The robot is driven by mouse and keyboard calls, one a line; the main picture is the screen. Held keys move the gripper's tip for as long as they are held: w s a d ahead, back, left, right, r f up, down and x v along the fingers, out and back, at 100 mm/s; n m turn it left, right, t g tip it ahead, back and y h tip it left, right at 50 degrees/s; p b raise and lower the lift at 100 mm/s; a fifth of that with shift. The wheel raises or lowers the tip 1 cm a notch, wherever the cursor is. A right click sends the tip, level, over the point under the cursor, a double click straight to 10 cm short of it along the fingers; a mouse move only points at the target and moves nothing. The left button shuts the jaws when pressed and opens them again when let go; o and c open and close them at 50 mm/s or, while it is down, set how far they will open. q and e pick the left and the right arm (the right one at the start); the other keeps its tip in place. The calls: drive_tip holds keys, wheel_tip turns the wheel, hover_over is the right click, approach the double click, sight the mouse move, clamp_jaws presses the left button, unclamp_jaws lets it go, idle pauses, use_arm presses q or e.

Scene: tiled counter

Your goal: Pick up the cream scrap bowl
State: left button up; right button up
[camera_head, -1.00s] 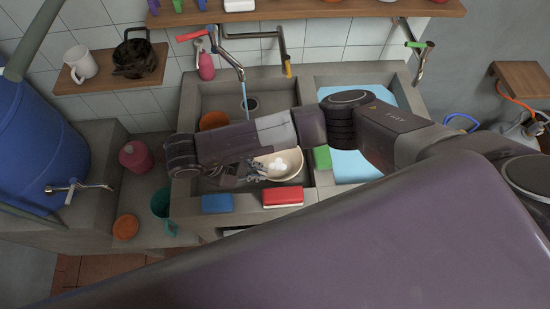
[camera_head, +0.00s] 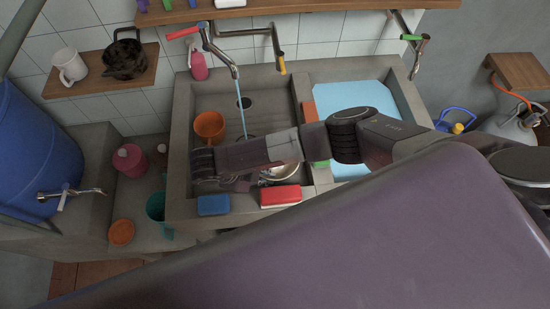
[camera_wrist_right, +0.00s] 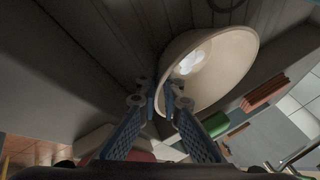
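The cream scrap bowl (camera_wrist_right: 232,68) is large in the right wrist view, with small white pieces (camera_wrist_right: 190,62) inside, and looks tilted there. In the head view only a part of the bowl (camera_head: 284,171) shows below my right arm, in the left basin. My right gripper (camera_wrist_right: 160,96) has its fingers drawn close together at the bowl's near rim, one inside and one outside. They look shut on the rim, though the contact itself is hard to see. In the head view the right fingers are mostly hidden. My left gripper is not in view.
An orange cup (camera_head: 209,126) stands in the left basin near the running water. Blue (camera_head: 213,205) and red-white (camera_head: 281,196) blocks lie on the front edge. A green sponge (camera_wrist_right: 213,124) is close to the bowl. Blue fills the right basin (camera_head: 350,97).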

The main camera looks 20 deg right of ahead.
drive_tip(key=shift+d+f, duration=0.35)
drive_tip(key=shift+f, duration=0.25)
clamp_jaws()
drive_tip(key=shift+r, duration=0.1)
